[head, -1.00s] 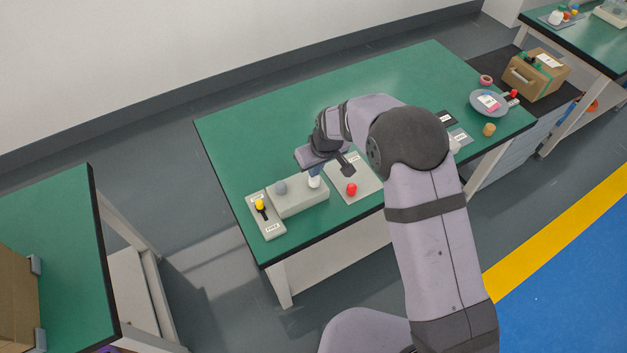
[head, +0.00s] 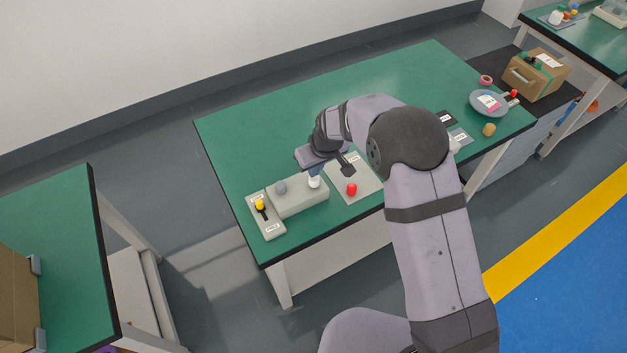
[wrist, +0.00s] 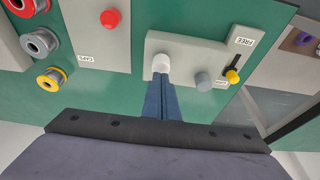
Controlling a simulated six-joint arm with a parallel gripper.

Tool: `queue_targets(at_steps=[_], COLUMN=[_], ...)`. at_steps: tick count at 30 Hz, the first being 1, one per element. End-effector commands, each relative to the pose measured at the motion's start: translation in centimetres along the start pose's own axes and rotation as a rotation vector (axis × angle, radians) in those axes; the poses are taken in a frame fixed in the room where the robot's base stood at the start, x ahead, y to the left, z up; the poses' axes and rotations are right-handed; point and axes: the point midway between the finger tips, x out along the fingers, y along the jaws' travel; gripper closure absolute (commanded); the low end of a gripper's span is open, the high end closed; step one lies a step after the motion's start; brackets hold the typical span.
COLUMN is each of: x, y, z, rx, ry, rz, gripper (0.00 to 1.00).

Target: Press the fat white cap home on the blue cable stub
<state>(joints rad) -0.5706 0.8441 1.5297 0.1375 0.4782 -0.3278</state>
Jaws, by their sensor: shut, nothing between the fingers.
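The fat white cap (head: 314,182) stands on the right part of a pale grey block; it also shows in the wrist view (wrist: 161,63). My gripper (head: 316,172) is shut and empty above it. In the wrist view its blue fingers (wrist: 161,76) are together, with the tips right at the cap; I cannot tell whether they touch it. The blue cable stub is not visible. A grey cap (wrist: 203,81) stands beside the white one on the same block (wrist: 190,48).
A lever plate with a yellow knob (head: 259,204) stands left of the block. A plate with a red cap (head: 351,189) lies to its right. Several coloured rings (wrist: 40,43) show in the wrist view. The back of the green table (head: 270,115) is clear.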

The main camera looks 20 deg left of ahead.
Motion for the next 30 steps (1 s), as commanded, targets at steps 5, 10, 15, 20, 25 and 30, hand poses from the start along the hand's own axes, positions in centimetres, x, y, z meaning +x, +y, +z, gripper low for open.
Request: queue_targets(at_steps=[5,10,15,20,25,30], x=[0.0,0.04,0.18,0.35,0.53,0.7], y=[0.0,0.0,0.0,0.0,0.0,0.0], z=[0.0,0.01,0.06,0.11,0.16,0.21], rx=[0.0,0.0,0.0,0.0,0.0,0.0], ry=[0.0,0.0,0.0,0.0,0.0,0.0], rz=[0.0,0.0,0.0,0.0,0.0,0.0], gripper=[1.0,1.0,1.0,1.0,1.0,1.0])
